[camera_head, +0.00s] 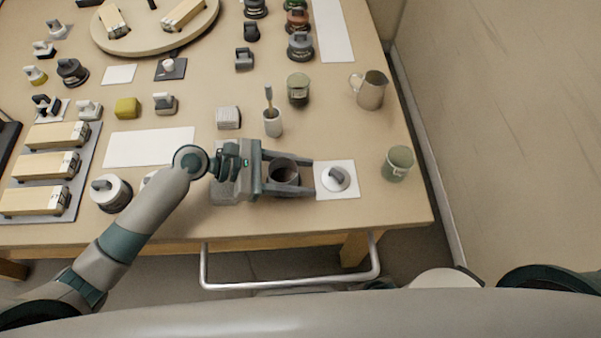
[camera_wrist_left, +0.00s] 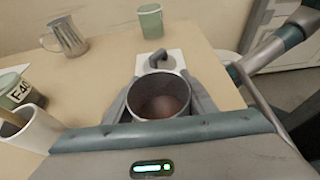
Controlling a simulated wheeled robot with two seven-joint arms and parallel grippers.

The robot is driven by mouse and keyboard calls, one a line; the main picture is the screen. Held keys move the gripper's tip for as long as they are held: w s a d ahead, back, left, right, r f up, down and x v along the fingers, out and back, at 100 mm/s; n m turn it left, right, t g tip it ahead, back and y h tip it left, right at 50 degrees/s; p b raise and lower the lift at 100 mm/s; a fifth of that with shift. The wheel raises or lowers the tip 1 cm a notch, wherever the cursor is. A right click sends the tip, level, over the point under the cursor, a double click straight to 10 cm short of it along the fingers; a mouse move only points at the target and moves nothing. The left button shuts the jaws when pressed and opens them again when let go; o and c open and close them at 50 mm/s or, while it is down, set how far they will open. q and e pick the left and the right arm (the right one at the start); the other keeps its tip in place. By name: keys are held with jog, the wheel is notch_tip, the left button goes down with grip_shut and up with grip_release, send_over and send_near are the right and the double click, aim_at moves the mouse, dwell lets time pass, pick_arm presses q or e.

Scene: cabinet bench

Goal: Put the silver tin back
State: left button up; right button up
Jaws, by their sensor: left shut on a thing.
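The silver tin (camera_head: 284,171) is an open, upright grey metal cylinder near the front edge of the bench. My left gripper (camera_head: 308,176) is shut on it, with one finger along each side. In the left wrist view the tin (camera_wrist_left: 160,98) shows its round mouth and a brownish inside. I cannot tell whether its base touches the bench. A round pale lid with a grey knob (camera_head: 336,178) lies on a white square (camera_head: 349,190), just beyond the fingertips. My right gripper is not in view.
A green cup (camera_head: 398,164) stands right of the white square. A metal pitcher (camera_head: 370,90), a green labelled jar (camera_head: 298,89) and a cup with a brush (camera_head: 272,122) stand behind. A blank white sheet (camera_head: 149,147) lies left. Several lidded pieces crowd the left.

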aim_at(274, 173)
pick_arm(q)
jog(key=o, duration=1.2)
jog(key=shift+f, duration=0.1)
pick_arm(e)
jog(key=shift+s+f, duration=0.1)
pick_arm(q)
jog(key=shift+a+r, duration=0.25)
jog(key=shift+a, duration=0.2)
jog(key=v, duration=0.5)
jog(key=shift+a, duration=0.15)
jog(key=v, duration=0.5)
jog(key=shift+b, duration=0.4)
jog(key=shift+a+r, duration=0.2)
jog(key=shift+a, duration=0.1)
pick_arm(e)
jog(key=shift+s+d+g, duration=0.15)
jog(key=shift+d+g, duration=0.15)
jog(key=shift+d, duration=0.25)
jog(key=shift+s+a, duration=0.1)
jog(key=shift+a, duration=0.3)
